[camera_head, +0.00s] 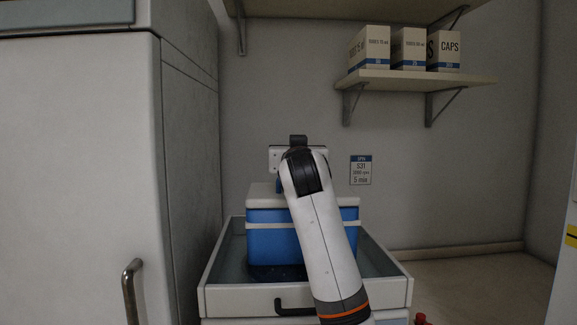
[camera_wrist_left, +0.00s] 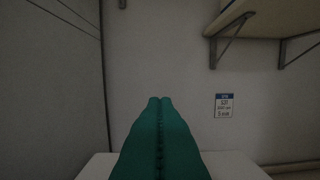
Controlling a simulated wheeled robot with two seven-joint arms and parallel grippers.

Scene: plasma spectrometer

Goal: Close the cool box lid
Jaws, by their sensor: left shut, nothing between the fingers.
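The blue cool box (camera_head: 272,243) with a pale band stands in an open drawer in the head view. Its white lid (camera_head: 262,198) lies over the top and looks about flat; whether it is fully seated I cannot tell. My left arm crosses in front of the box and covers part of its right side and lid. In the left wrist view my left gripper (camera_wrist_left: 159,99) shows as two green fingers shut together, empty, above the white lid (camera_wrist_left: 234,166). Its fingertips are hidden behind the arm in the head view. My right gripper is not seen.
The open drawer (camera_head: 238,299) has a dark handle at its front. A tall white cabinet (camera_head: 80,170) stands close on the left. A wall shelf (camera_head: 415,80) carries several boxes at upper right. A sign (camera_head: 361,170) hangs on the wall. The counter at right is mostly clear.

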